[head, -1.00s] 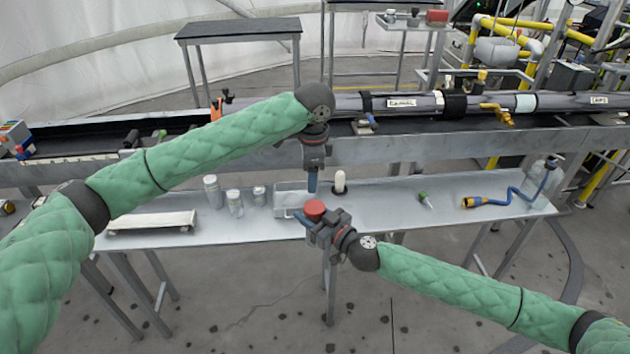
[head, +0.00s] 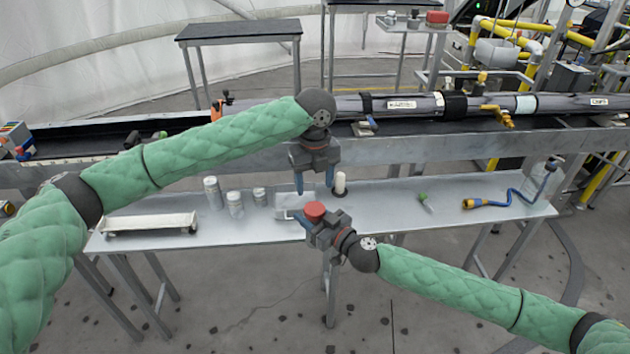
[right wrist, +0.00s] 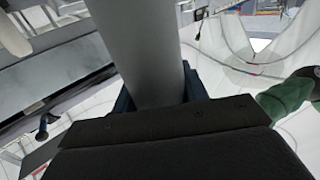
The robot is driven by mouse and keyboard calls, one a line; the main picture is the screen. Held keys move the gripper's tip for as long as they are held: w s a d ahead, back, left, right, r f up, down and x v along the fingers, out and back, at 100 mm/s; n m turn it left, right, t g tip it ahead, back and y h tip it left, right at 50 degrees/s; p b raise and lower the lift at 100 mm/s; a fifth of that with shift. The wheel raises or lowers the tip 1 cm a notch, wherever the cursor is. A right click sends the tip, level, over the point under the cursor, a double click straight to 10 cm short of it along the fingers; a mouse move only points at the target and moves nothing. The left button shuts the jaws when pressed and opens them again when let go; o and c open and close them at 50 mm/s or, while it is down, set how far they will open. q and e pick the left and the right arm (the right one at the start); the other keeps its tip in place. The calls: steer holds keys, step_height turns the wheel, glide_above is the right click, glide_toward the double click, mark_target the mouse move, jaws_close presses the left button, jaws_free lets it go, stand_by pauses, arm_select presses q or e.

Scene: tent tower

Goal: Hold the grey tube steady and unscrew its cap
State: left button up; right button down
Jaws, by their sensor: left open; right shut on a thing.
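The grey tube (right wrist: 140,50) stands between the fingers of my right gripper, seen in the right wrist view. In the head view its red cap (head: 314,210) sits at the jaws of my right gripper (head: 312,224), and the tube's body is hidden. My right gripper is shut on the tube. My left gripper (head: 314,182) points down just above the cap, its two blue fingers spread apart. It looks empty, and a small gap shows between its fingertips and the cap.
A steel table (head: 400,205) lies behind the grippers. On it are several white jars (head: 212,192), a shallow white tray (head: 150,223), a white post (head: 340,183), a small green-topped item (head: 423,196) and a blue hose (head: 512,195). A long dark pipe (head: 420,103) runs behind.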

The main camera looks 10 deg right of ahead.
mark_target(316, 208)
arm_select(q)
steer(key=m, duration=0.3)
steer(key=shift+f, duration=4)
steer(key=shift+d, duration=0.1)
steer(key=c, duration=0.8)
steer(key=n, duration=0.8)
steer(key=shift+n, duration=0.3)
steer(key=n, duration=0.8)
steer(key=shift+r, duration=0.1)
